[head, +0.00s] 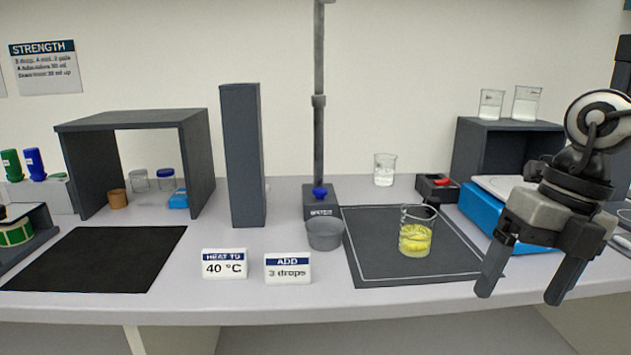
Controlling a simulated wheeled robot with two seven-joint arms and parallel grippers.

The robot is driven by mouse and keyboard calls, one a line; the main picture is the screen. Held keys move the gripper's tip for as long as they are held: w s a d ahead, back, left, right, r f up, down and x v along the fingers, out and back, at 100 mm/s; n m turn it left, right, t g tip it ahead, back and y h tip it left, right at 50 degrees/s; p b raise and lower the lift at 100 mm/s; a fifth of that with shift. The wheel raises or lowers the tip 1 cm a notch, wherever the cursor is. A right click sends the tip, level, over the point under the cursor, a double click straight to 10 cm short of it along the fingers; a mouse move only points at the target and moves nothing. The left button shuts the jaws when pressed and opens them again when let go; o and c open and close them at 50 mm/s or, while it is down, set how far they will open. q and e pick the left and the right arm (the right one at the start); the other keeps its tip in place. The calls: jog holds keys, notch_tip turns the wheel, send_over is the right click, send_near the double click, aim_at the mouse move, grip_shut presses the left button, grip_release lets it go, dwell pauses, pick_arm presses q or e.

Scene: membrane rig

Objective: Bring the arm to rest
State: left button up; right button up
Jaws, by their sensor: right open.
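My right gripper (522,290) is at the right side of the head view, pointing down near the bench's front edge. Its two dark fingers are apart with nothing between them. It is right of the beaker with yellow contents (415,239), clear of it. That beaker stands upright on the dark outlined mat (378,263). The right forearm comes in from the right edge and covers part of a blue device (487,217) with a pale top. My left gripper is not in the view.
A tall dark column (242,155) and a dark open-fronted shelter (197,150) stand left. A grey bowl (325,234) and two cards, "HEAT TO 40 °C" (224,264) and "ADD 3 drops" (287,269), sit mid-bench. A dark box (466,150) carries two beakers. The black mat (95,259) is bare.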

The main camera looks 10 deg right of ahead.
jog(key=w+a+f+m+t+y+p, duration=0.1)
jog(key=w+a+f+m+t+y, duration=0.2)
jog(key=f+m+t, duration=0.5)
jog(key=a+f+m+t+y, duration=0.35)
jog(key=f+m+t, duration=0.25)
jog(key=f+m, duration=0.35)
jog(key=s+a+f+m+g+h, duration=0.1)
jog(key=s+a+f+m+h, duration=0.1)
jog(key=s+a+f+m, duration=0.2)
jog(key=s+a+f+m+g+h, duration=0.2)
jog(key=s+a+f+m, duration=0.3)
jog(key=f+m, duration=0.5)
jog(key=shift+a+m+h, duration=0.35)
jog(key=shift+a+h, duration=0.4)
jog(key=shift+a, duration=0.1)
